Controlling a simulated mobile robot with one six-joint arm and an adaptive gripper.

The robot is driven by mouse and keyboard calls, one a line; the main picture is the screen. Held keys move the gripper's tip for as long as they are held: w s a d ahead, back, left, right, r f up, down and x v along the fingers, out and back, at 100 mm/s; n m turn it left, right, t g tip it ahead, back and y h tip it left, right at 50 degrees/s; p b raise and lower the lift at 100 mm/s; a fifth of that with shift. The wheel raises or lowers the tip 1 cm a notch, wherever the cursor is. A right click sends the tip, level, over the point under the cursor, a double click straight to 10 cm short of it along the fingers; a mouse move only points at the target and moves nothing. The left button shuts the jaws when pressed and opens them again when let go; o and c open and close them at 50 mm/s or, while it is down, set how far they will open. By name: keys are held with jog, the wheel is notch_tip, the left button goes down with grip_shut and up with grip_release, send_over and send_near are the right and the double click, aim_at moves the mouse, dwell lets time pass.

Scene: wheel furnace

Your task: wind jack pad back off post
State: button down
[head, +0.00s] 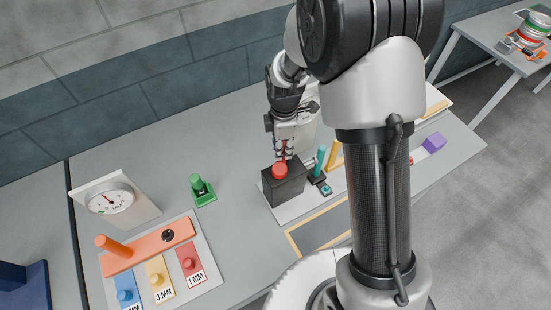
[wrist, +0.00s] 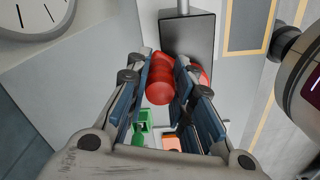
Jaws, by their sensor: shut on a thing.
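A dark box (head: 285,188) stands on a pale board, with a red round knob (head: 279,170) on its near upper part. A teal upright post (head: 320,157) stands just right of it, with a short pale rod between them partly hidden. My gripper (head: 283,154) reaches down to the knob from above. In the wrist view my gripper (wrist: 162,95) has its fingers on either side of a red handle (wrist: 160,80), shut on it. The dark box (wrist: 187,35) shows behind, with a metal rod (wrist: 183,6) coming out of its far side. I cannot make out the pad or its contact with the post.
A green block (head: 203,190) with a knob stands left of the box. Farther left are a dial gauge (head: 110,199) and an orange bar (head: 150,249) above blue, yellow and red tagged pieces. A purple block (head: 434,143) lies to the right.

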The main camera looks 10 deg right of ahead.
jog(key=shift+s+d, duration=0.6)
jog(key=shift+d, duration=0.35)
jog(key=shift+s+d, duration=0.25)
jog(key=shift+s+d, duration=0.3)
jog(key=shift+s, duration=0.2)
jog(key=shift+s+d, duration=0.25)
jog(key=shift+s, duration=0.55)
